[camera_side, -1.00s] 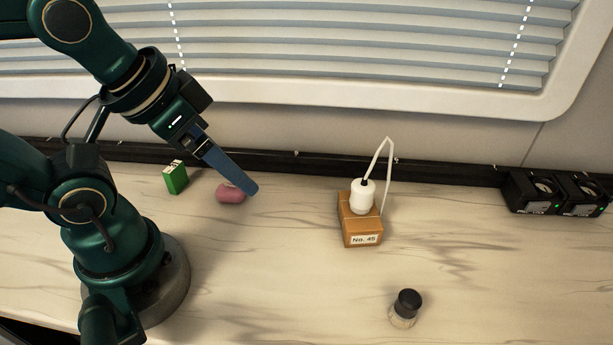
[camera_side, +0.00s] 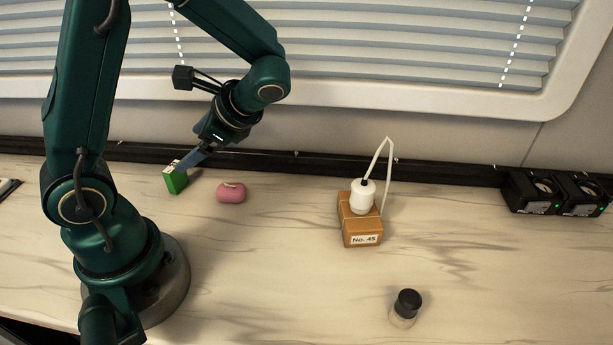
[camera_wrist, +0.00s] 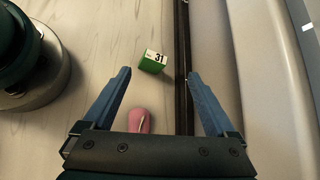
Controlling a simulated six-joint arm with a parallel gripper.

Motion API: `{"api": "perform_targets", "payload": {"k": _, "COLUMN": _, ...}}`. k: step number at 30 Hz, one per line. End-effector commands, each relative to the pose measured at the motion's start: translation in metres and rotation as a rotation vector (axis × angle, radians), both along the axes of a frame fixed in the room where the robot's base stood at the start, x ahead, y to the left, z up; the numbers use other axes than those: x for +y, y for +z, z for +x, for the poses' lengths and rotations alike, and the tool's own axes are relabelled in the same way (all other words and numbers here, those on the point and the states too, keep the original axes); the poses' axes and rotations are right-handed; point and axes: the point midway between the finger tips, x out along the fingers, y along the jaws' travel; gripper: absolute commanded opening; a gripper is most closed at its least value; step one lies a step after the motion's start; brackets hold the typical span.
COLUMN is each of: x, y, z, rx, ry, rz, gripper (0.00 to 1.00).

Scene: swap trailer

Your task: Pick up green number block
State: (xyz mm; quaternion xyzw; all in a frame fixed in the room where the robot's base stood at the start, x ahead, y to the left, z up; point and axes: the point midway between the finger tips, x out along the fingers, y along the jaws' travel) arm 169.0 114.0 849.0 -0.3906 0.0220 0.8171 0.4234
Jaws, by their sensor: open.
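The green number block (camera_side: 175,181) stands on the worktop at the left, near the dark rail, in the side view. In the wrist view the green number block (camera_wrist: 153,63) shows a white label with "31" and lies ahead of the fingertips, roughly between their lines.
A pink object (camera_side: 231,192) lies just right of the block and shows low between the fingers in the wrist view (camera_wrist: 139,121). A tan "No. 45" box (camera_side: 359,229) carries a white corded item (camera_side: 362,196). A black-capped jar (camera_side: 406,307) stands in front. The dark rail (camera_side: 300,163) runs behind.

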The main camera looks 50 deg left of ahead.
Motion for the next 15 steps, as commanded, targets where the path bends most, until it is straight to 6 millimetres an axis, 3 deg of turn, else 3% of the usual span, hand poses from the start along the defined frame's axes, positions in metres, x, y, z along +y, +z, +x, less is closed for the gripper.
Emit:
{"api": "perform_targets", "payload": {"k": 6, "x": 0.022, "y": -0.035, "z": 0.002, "rx": 0.277, "ry": -0.082, "rz": 0.097, "gripper": 0.91}}
{"api": "perform_targets", "payload": {"k": 15, "x": 0.027, "y": -0.066, "z": -0.011, "rx": 0.445, "ry": -0.111, "rz": 0.111, "gripper": 0.91}}
